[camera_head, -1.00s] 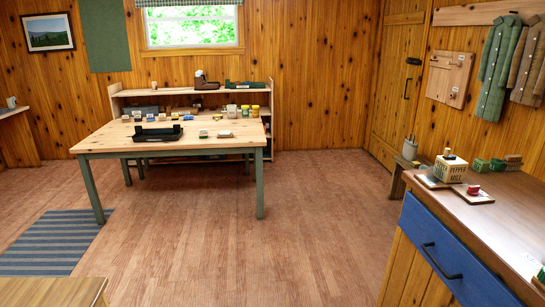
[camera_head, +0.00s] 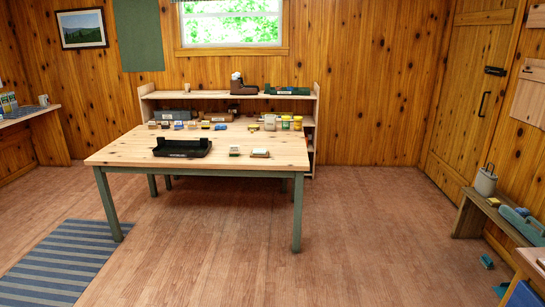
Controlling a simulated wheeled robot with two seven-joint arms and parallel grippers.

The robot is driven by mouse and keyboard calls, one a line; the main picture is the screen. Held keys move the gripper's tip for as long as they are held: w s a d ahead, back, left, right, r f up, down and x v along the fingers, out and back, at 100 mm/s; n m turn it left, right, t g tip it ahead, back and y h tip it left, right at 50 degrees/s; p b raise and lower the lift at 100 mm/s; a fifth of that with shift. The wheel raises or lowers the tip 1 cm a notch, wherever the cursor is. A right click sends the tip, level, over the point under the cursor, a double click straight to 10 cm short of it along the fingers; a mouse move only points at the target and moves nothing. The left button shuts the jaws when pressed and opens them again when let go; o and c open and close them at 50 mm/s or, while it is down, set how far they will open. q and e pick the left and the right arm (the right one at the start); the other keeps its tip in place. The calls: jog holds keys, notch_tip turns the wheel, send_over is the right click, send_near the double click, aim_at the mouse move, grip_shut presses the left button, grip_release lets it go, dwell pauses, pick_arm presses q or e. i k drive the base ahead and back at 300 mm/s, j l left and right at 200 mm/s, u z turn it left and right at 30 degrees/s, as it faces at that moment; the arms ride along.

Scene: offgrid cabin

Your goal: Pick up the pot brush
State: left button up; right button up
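I cannot make out a pot brush for certain at this distance. Two small light-topped items, one at left (camera_head: 234,150) and one at right (camera_head: 260,153), lie near the front of the wooden table (camera_head: 130,150); they are too small to identify. A black open tray (camera_head: 182,148) sits to their left on the same table. A grey crock (camera_head: 486,181) with something upright in it stands on a low bench at the right. Neither of my grippers is in view.
Several small boxes and jars line the table's back edge. A low shelf (camera_head: 215,97) stands behind it. A striped rug (camera_head: 65,262) lies at front left. The low bench (camera_head: 470,212) holds blue-green items. The wooden floor (camera_head: 365,235) between table and bench is clear.

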aim_at(234, 151)
jog(key=i, duration=1.45)
jog(key=i+l+u, duration=0.1)
jog(key=i+u, duration=0.3)
jog(key=i+l+u, duration=0.3)
jog(key=i+u, duration=0.15)
jog(key=i, duration=0.2)
jog(key=i+l+u, duration=0.8)
jog(key=l, duration=0.2)
